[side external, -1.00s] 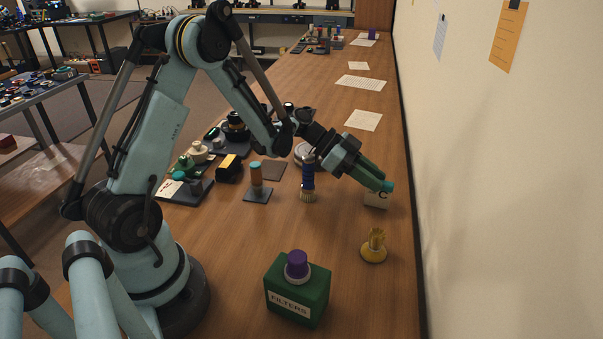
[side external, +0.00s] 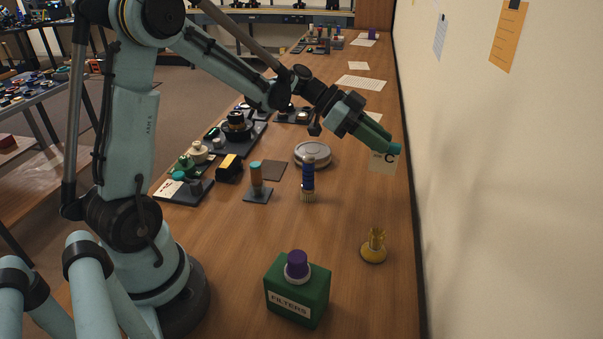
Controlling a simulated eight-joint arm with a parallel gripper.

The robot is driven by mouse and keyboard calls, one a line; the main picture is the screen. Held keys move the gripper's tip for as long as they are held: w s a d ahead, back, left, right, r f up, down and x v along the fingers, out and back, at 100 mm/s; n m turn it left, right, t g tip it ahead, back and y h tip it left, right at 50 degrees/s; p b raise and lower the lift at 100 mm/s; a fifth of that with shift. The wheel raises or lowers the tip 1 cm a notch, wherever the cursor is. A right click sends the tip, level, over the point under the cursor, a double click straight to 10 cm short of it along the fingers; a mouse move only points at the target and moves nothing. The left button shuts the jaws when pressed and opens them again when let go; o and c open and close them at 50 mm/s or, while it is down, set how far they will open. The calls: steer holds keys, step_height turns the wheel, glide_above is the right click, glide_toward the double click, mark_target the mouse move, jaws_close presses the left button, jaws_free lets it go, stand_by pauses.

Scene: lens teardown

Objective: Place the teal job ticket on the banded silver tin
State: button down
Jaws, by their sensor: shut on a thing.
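My gripper (side external: 389,144) is shut on the teal job ticket (side external: 383,162), by its teal top end. The ticket shows as a pale card with a dark letter C and hangs below the fingertips, above the right side of the bench near the wall. The banded silver tin (side external: 312,154) is a low, round, lidded tin lying flat on the bench, to the left of my gripper. Its top is clear, and the ticket is apart from it.
A blue-handled brush (side external: 308,180) stands in front of the tin. A brass holder (side external: 374,247) and a green FILTERS box (side external: 298,290) stand nearer. The wall borders the right.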

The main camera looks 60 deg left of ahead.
steer(key=s+a+r+n+t+y, duration=0.1)
steer(key=a+r+n+t+y, duration=0.15)
steer(key=a, duration=0.35)
steer(key=s+a+r+n+t+y, duration=0.2)
steer(key=a+r+n, duration=0.15)
steer(key=a, duration=0.25)
steer(key=shift+w+a+f, duration=0.15)
steer(key=shift+a+f, duration=1.7)
steer(key=shift+f, duration=0.1)
steer(key=shift+w+a+f, duration=0.15)
steer(key=shift+a+f, duration=1.65)
steer(key=shift+f, duration=0.2)
steer(key=shift+w+a+f, duration=0.15)
steer(key=shift+a+f, duration=1.7)
steer(key=shift+f, duration=0.1)
steer(key=shift+f, duration=0.15)
steer(key=c, duration=0.9)
jaws_free()
steer(key=shift+c, duration=0.2)
